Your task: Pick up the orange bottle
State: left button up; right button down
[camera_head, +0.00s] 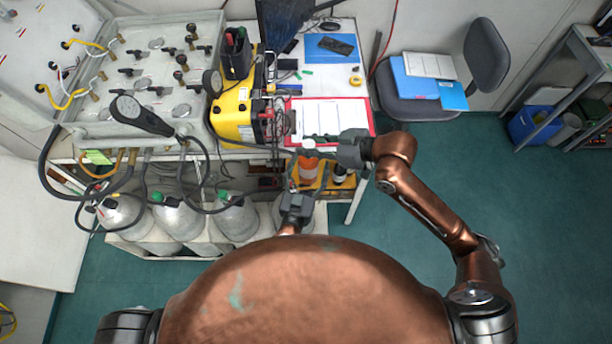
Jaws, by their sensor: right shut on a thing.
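The orange bottle (308,167) has a white upper part and shows just in front of the bench's front edge. My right gripper (318,144) reaches in from the right and is shut on the bottle near its top. Its fingers hide part of the bottle's upper end. My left gripper (297,192) is close in front of and below the bottle, near the middle of the view. Its fingertips are small and dark, and I cannot tell whether they are open or shut.
A red-edged clipboard (352,115) and a yellow case (234,112) are on the bench behind. Grey cylinders (238,220) with hoses stand at the left. A chair (425,105) holding blue folders is at the back right.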

pick_arm(q)
jog(key=shift+w+d, duration=0.1)
jog(key=shift+w, duration=0.3)
pick_arm(e)
jog(key=shift+r, duration=0.1)
pick_arm(q)
jog(key=shift+d, duration=0.2)
jog(key=c, duration=1.7)
jog(key=shift+r, duration=0.15)
jog(key=shift+c, duration=0.3)
pick_arm(e)
jog(key=c, duration=2)
grip_release()
pick_arm(q)
jog(key=shift+a, duration=0.15)
pick_arm(e)
jog(key=o, duration=0.5)
jog(key=shift+c, duration=0.2)
